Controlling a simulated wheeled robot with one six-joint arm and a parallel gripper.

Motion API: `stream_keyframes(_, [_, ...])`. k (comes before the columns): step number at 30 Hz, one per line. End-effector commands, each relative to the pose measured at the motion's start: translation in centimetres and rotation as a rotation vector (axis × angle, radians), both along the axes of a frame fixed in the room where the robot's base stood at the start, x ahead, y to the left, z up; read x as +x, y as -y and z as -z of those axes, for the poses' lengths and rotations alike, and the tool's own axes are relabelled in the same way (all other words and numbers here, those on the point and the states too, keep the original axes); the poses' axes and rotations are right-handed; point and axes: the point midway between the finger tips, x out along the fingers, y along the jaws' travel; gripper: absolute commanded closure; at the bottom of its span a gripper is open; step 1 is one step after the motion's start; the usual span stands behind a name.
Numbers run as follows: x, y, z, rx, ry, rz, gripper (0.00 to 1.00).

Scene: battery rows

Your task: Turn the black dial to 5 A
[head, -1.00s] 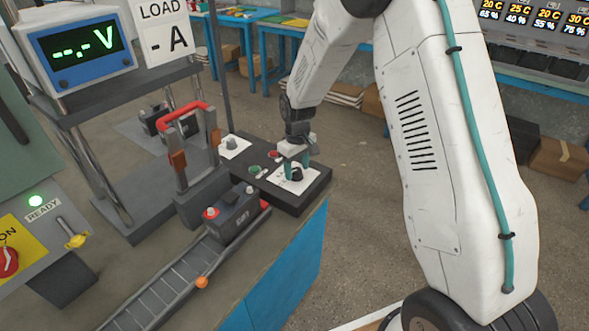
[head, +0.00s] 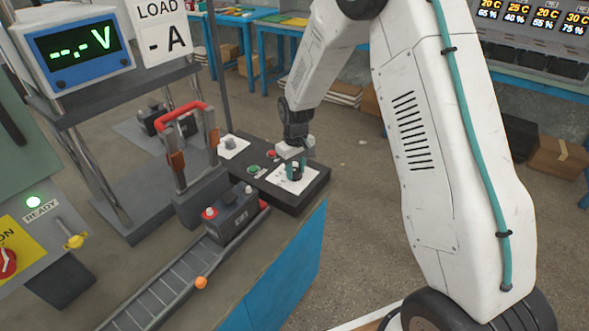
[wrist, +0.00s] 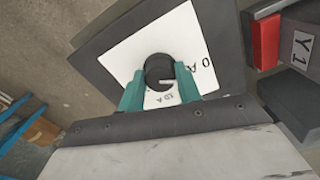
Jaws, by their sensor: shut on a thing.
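The black dial (wrist: 160,73) sits on a white scale plate (wrist: 125,48) in the wrist view. A pale pointer line on the dial faces right. The plate shows "0 A" at the right and "10 A" near my fingers; no 5 A mark is readable. My gripper (wrist: 162,92) has its teal fingers on both sides of the dial, shut on it. In the head view my gripper (head: 294,168) reaches down to the dial on the dark control box (head: 310,197); the dial is largely hidden there.
A green button (head: 253,169) and a red button (head: 271,154) are beside the plate. A dark battery (head: 233,212) stands on the roller track (head: 165,285). A red-handled clamp (head: 182,112) stands behind. The voltmeter (head: 78,45) shows dashes; the load card (head: 163,38) reads "- A".

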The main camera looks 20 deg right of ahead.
Motion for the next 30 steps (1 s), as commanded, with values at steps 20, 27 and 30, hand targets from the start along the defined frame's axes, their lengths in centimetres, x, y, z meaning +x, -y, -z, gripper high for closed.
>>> stream_keyframes(20, [-0.02,-0.03,-0.04,0.002,-0.001,0.525,0.89])
stream_keyframes(27, [-0.02,0.01,-0.04,0.001,0.0,0.644,0.89])
stream_keyframes(30, [-0.01,0.03,-0.04,0.001,-0.001,0.674,0.89])
